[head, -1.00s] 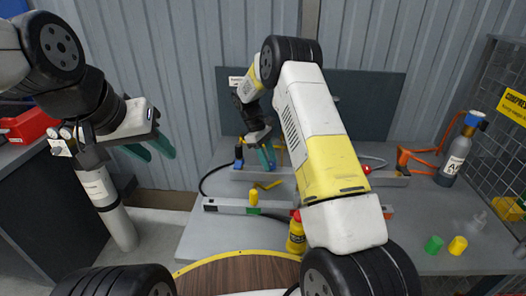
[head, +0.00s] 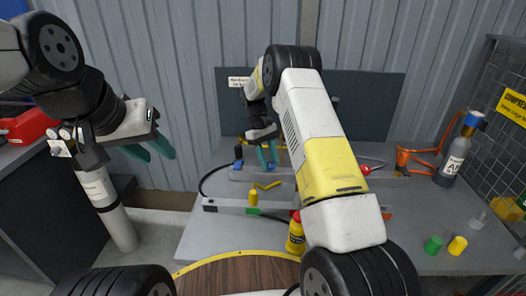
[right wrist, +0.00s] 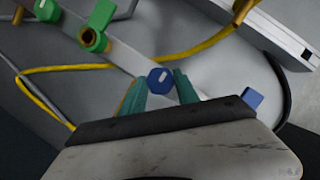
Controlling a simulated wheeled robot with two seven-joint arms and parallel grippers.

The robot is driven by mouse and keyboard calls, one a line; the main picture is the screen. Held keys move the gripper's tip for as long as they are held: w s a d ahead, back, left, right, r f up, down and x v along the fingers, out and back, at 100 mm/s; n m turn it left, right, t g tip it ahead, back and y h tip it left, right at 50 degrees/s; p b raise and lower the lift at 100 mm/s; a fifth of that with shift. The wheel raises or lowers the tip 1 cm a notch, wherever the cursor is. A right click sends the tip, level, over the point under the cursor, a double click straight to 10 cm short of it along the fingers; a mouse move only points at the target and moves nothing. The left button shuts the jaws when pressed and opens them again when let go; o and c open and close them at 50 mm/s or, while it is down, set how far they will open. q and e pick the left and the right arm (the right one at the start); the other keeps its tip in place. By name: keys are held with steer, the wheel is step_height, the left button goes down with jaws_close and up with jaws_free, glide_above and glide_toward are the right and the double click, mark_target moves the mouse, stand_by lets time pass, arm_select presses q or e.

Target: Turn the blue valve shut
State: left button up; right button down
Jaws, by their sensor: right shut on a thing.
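The blue valve (right wrist: 160,80) is a round knob with a pale mark on its face, on a light rail in the right wrist view. My right gripper (right wrist: 160,89) has its teal fingers on both sides of the knob and is shut on it. In the head view my right gripper (head: 268,156) points down at the rail (head: 243,175) at the back of the bench; the blue part there is mostly hidden by the fingers. My left gripper (head: 149,151) is empty in the air at the left, fingers apart.
A green valve (right wrist: 100,25) stands on the same rail, and yellow tubing (right wrist: 190,52) runs past it. A yellow bottle (head: 295,235) stands near the bench front. A grey cylinder (head: 453,162) stands at the right. My right arm hides the middle of the bench.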

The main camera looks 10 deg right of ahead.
steer(key=c, duration=0.9)
jaws_free()
steer(key=v, duration=0.7)
steer(key=shift+r, duration=0.4)
steer(key=shift+a, duration=0.15)
